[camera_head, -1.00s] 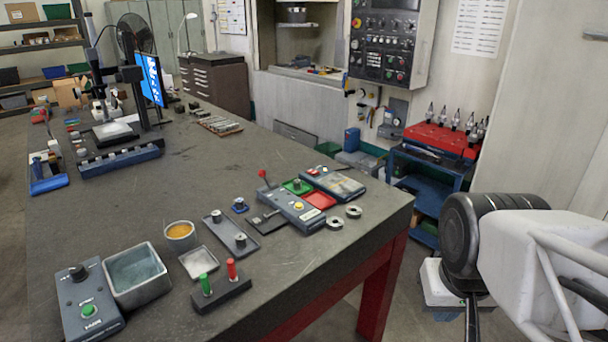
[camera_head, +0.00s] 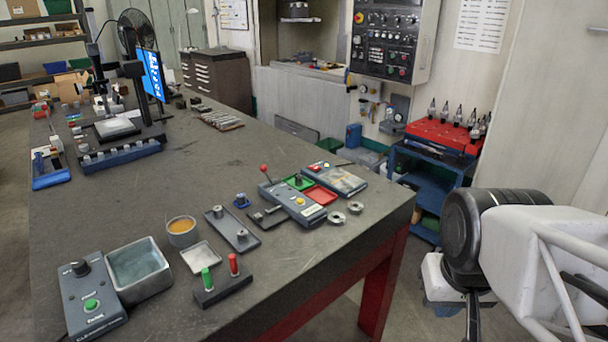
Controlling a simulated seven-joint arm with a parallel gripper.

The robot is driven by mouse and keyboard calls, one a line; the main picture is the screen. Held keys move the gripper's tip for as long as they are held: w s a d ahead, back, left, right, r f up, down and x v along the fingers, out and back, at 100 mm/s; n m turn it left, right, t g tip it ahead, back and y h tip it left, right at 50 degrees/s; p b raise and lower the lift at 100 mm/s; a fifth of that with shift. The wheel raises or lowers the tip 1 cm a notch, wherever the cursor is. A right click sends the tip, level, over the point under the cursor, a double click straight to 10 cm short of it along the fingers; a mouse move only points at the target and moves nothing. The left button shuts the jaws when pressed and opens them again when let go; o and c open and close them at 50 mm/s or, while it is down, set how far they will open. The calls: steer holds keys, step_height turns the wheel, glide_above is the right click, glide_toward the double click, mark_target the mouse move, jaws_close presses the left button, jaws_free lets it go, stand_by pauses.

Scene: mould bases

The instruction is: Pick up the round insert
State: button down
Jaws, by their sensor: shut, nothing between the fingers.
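I cannot tell for sure which piece is the round insert. Two small round metal rings, one nearer (camera_head: 337,218) and one farther (camera_head: 355,207), lie flat near the bench's right edge. Two short metal cylinders, one at the back (camera_head: 217,212) and one at the front (camera_head: 242,235), stand on a dark grey plate (camera_head: 229,223) left of the rings. My arm shows at the right, off the bench and apart from these pieces.
A control box (camera_head: 292,204) with a red-knobbed lever stands beside the rings, near green (camera_head: 298,182) and red (camera_head: 320,195) trays. A block with green and red pegs (camera_head: 223,290), a bin (camera_head: 138,271) and a button box (camera_head: 92,297) stand in front. The bench's middle is clear.

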steer(key=c, duration=1.8)
jaws_free()
steer(key=shift+c, duration=0.2)
steer(key=o, duration=0.8)
steer(key=shift+c, duration=0.2)
